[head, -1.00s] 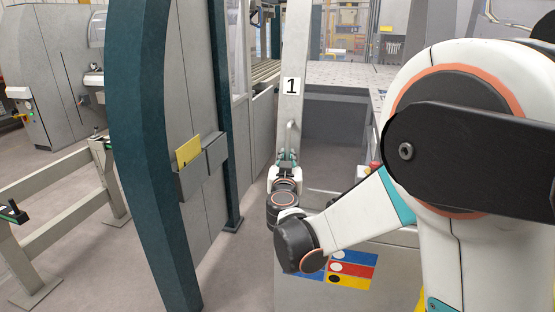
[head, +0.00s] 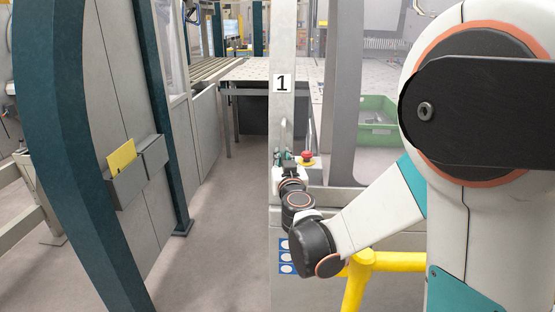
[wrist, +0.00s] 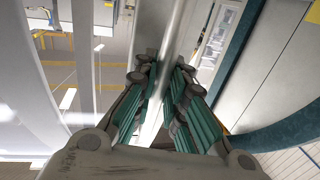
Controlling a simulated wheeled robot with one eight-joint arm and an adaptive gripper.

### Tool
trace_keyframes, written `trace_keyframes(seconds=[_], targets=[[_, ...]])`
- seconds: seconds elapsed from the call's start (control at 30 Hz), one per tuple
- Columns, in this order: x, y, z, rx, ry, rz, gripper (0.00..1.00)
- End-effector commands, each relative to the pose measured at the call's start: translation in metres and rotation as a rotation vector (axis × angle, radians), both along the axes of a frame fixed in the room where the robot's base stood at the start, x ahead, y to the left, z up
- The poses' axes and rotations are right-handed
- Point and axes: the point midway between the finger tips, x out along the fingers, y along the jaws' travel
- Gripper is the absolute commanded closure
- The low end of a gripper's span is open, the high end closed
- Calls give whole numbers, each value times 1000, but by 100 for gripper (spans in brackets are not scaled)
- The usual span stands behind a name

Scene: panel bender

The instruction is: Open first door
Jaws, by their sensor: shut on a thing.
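The first door (head: 284,45) is a narrow light grey upright panel marked with a black "1" on a white label (head: 282,83). Its slim vertical handle (head: 283,132) is below the label. My gripper (head: 284,157) is at the lower part of this handle, shut on it. In the wrist view, the teal-padded fingers of my gripper (wrist: 162,75) close from both sides around the grey bar. The exact contact is partly hidden by the fingers. Floor shows in a gap to the left of the door.
A teal post (head: 65,150) and grey panels with a yellow card (head: 121,156) stand left. A red emergency button (head: 307,157) is close right of my gripper. A yellow rail (head: 385,261) is low right. A perforated table (head: 255,71) and green crate (head: 378,107) are behind.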

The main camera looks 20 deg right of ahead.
Motion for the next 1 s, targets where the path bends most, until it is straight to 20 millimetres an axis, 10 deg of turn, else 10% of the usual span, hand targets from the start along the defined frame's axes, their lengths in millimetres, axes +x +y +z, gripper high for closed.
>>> trace_keyframes(seconds=[0.27, 0.37, 0.77, 1.0], targets=[[-1, 0, 0, 0, 0, -1, 100], [0, 0, 0, 0, 0, -1, 68], [-3, 0, 0, 0, 0, -1, 67], [-38, 6, 0, 0, 0, 0, 67]])
